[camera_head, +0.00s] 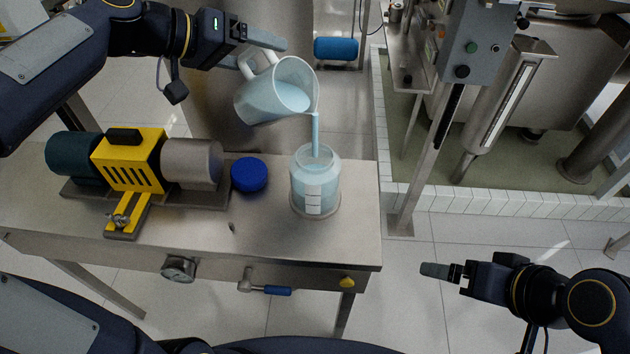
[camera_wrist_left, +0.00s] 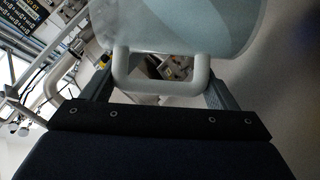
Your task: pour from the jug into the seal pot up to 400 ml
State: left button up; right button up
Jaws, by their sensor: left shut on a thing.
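The translucent jug (camera_head: 276,91) is tilted to the right above the table, and a pale blue stream runs from its lip. My left gripper (camera_head: 250,52) is shut on the jug's handle; the handle (camera_wrist_left: 160,86) and the jug's body (camera_wrist_left: 185,25) also show in the left wrist view. The seal pot (camera_head: 315,183) is a clear upright jar with a white marked scale, standing on the table below the lip. The stream enters its open mouth. Pale blue liquid stands in it; I cannot read the level exactly. My right gripper (camera_head: 447,271) is empty, off the table at the lower right.
The steel table (camera_head: 270,235) carries a yellow-and-grey motor pump (camera_head: 130,160) and a blue lid (camera_head: 249,174) left of the pot. A gauge (camera_head: 179,268) and a blue-handled valve (camera_head: 270,289) sit on the front edge. A steel post (camera_head: 420,160) stands to the right.

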pick_arm(q)
jog(key=shift+d+r, duration=0.1)
dwell(0.3)
jog(key=shift+s+d, duration=0.1)
jog(key=shift+s, duration=0.05)
dwell(0.6)
jog(key=shift+d+m+y, duration=0.15)
jog(key=shift+m+y, duration=0.15)
jog(key=shift+y, duration=0.1)
dwell(1.1)
